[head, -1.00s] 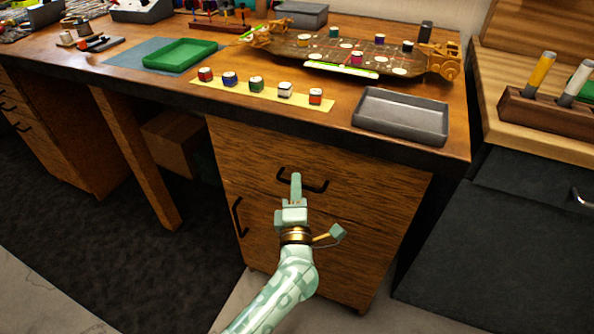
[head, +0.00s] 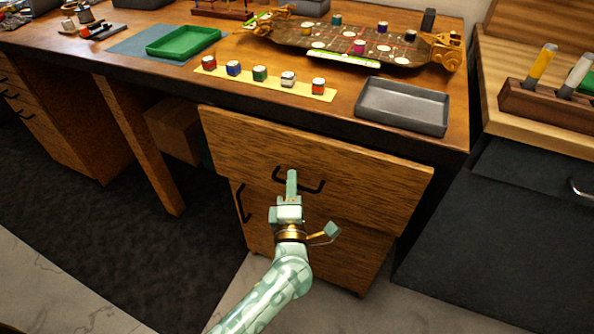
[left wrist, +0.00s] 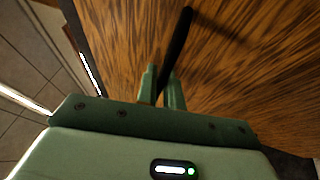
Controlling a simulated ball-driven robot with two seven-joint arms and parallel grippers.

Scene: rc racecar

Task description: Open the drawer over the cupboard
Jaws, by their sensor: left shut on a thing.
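The wooden drawer (head: 340,170) sits under the worktop, over the cupboard (head: 300,237), and its front stands out a little from the cupboard face. The drawer's black bar handle (head: 313,188) is on its front. My left gripper (head: 291,180) is shut on the left part of this handle. In the left wrist view the fingers (left wrist: 163,88) close around the dark handle (left wrist: 178,40) in front of the wood grain. The cupboard's own black handle (head: 242,203) is upright at its left edge. My right gripper is not in view.
The worktop above holds a grey tray (head: 402,104), a yellow strip (head: 265,84) with several small paint pots, a green tray (head: 183,41) and a wooden car chassis (head: 350,42). A dark cabinet (head: 495,235) stands at the right. The floor in front is clear.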

